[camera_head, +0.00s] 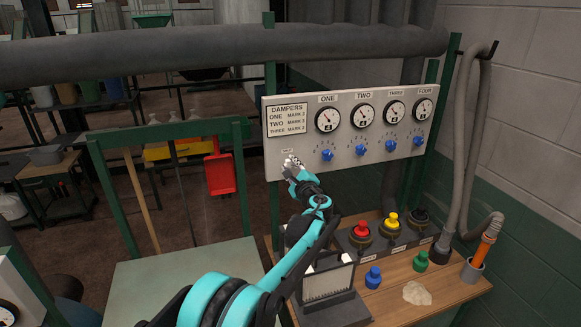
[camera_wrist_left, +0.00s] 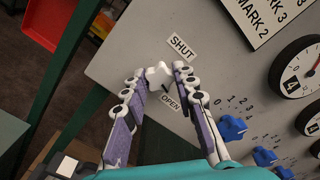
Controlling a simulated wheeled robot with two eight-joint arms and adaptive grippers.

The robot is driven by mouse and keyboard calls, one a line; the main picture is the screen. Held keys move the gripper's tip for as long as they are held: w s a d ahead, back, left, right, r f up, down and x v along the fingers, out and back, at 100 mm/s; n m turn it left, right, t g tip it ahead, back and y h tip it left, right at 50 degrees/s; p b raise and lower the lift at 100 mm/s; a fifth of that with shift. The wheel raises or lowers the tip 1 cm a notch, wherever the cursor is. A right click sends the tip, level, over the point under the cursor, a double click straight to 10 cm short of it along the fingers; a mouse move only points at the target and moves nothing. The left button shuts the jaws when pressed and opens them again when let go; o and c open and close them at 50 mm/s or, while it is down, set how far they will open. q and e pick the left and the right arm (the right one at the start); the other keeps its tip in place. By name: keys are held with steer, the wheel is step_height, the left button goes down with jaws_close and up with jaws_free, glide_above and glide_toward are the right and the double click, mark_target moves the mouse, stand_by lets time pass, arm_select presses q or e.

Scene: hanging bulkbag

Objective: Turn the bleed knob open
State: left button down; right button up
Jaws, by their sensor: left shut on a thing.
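The bleed knob (camera_wrist_left: 157,76) is a small white knob on the grey panel (camera_wrist_left: 130,45), between a SHUT label (camera_wrist_left: 181,47) and an OPEN label (camera_wrist_left: 171,101). My left gripper (camera_wrist_left: 159,82) has its fingers on both sides of the knob and is shut on it. A short dark mark shows just beside the knob, toward the OPEN label. In the head view my left gripper (camera_head: 292,167) reaches the lower left corner of the panel and hides the knob. My right gripper is not in view.
The panel carries several round gauges (camera_head: 328,118) with blue knobs (camera_head: 327,155) below them. Red (camera_head: 361,230), yellow (camera_head: 392,220), blue (camera_head: 373,277) and green (camera_head: 421,261) knobbed items stand on the wooden bench below. A red tray (camera_head: 220,174) hangs left of the panel.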

arm_select(q)
steer(key=shift+m, duration=1.2)
steer(key=c, duration=1.2)
jaws_free()
steer(key=v, duration=1.2)
